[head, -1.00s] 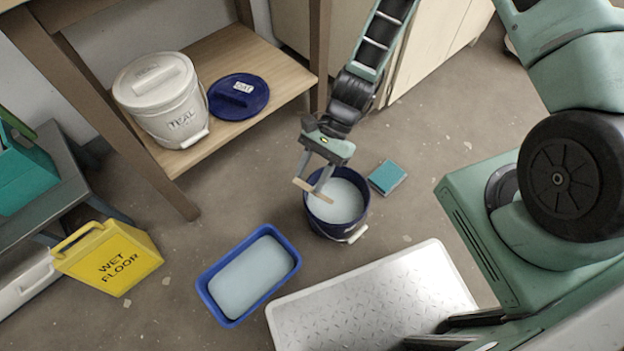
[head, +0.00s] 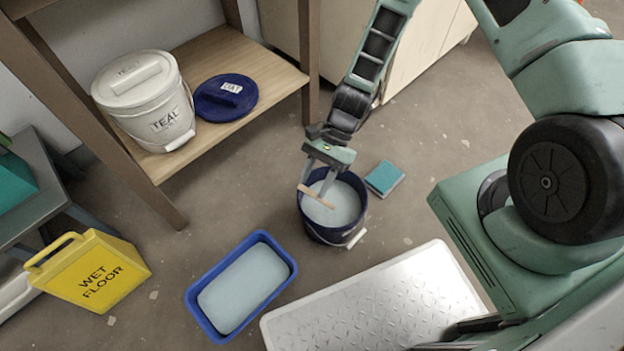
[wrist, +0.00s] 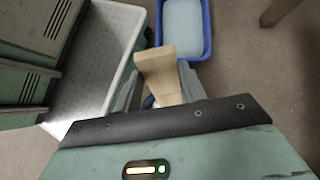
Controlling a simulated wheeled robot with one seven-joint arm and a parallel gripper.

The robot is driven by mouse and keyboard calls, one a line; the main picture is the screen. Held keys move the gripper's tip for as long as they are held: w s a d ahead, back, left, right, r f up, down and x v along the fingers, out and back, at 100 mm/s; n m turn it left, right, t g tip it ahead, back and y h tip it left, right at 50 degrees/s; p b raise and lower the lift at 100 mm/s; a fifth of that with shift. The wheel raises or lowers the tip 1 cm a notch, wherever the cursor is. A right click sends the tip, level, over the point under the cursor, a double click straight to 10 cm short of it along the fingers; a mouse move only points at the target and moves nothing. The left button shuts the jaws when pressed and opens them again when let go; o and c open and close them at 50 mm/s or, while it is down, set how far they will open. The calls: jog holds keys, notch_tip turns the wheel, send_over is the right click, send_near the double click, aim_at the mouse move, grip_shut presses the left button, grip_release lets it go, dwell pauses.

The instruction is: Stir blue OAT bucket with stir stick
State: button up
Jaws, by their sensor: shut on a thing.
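The blue OAT bucket (head: 318,232) stands open on the floor, with pale liquid (head: 345,205) inside. My gripper (head: 322,188) is over the bucket's mouth, pointing down, and is shut on the wooden stir stick (head: 314,196). The stick lies tilted across the opening; I cannot tell whether its lower end is in the liquid. In the wrist view the stick (wrist: 160,75) juts out between the fingers, and the bucket is mostly hidden behind my gripper. The blue lid marked OAT (head: 225,98) lies on the wooden shelf.
A white TEAL bucket (head: 150,110) stands lidded on the shelf (head: 262,72). A blue tray of pale liquid (head: 192,300), a teal block (head: 384,178), a white textured platform (head: 375,300) and a yellow wet-floor sign (head: 92,270) surround the bucket on the floor.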

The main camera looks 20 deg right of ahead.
jog(key=shift+w+d+f+b, duration=0.4)
jog(key=shift+d+f+b, duration=0.55)
jog(key=shift+f, duration=1.05)
jog(key=shift+w+d+f+b, duration=0.5)
jog(key=shift+f+b, duration=0.75)
jog(key=shift+f, duration=0.7)
jog(key=shift+w+d+f+b, duration=0.3)
jog(key=shift+d+f+b, duration=0.7)
jog(key=shift+f, duration=1)
jog(key=shift+a, duration=0.1)
